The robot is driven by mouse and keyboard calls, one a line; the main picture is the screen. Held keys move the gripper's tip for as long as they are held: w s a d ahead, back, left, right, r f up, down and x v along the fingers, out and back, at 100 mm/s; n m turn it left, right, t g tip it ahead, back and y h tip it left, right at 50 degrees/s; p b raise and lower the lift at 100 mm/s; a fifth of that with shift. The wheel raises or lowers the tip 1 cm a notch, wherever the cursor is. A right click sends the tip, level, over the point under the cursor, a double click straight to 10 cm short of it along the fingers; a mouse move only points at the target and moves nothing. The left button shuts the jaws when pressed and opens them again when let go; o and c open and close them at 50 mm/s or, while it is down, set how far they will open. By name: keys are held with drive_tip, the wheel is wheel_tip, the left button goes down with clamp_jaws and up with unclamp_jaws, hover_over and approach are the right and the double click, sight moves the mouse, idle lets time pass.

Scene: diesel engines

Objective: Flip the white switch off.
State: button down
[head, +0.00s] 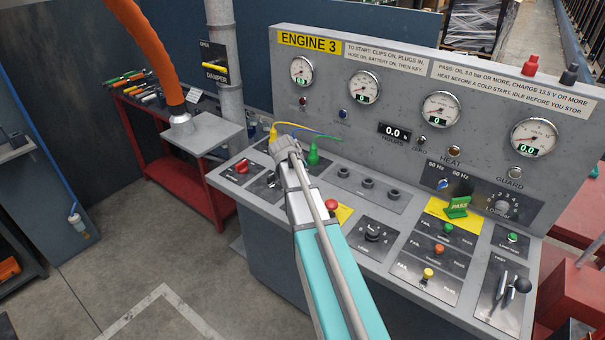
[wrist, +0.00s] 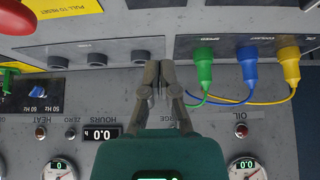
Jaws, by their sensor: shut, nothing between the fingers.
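My gripper (wrist: 158,85) is shut and empty in the wrist view, its fingertips over the grey console between the three dark sockets (wrist: 97,60) and the green plug (wrist: 204,70). In the head view my arm covers the middle of the console and the fingers cannot be made out. I cannot surely pick out the white switch. A small pale knob (head: 270,182) sits on a dark plate left of my arm, partly crowded by it. A pale round fitting (head: 515,173) is marked GUARD. A small pale control (head: 421,139) is right of the hours counter.
Blue (wrist: 247,65) and yellow (wrist: 290,65) plugs with cables stand beside the green plug. Gauges (head: 441,110) line the upright panel. Clear floor (head: 190,285) lies at left.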

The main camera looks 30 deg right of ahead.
drive_tip(key=a+p+v, duration=0.1)
drive_tip(key=p+v, duration=0.4)
drive_tip(key=v, duration=0.2)
drive_tip(key=shift+s+a, duration=0.25)
drive_tip(key=shift+s, duration=0.15)
drive_tip(key=shift+f, duration=0.15)
drive_tip(key=s+a+f+n+g+y, duration=0.2)
drive_tip(key=s+a+n+y, duration=0.4)
drive_tip(key=s+a+n, duration=0.6)
drive_tip(key=s+a+f, duration=0.1)
drive_tip(key=s+a, duration=0.6)
drive_tip(key=a, duration=0.1)
drive_tip(key=shift+f+n+g+b, duration=0.4)
drive_tip(key=shift+s, duration=0.1)
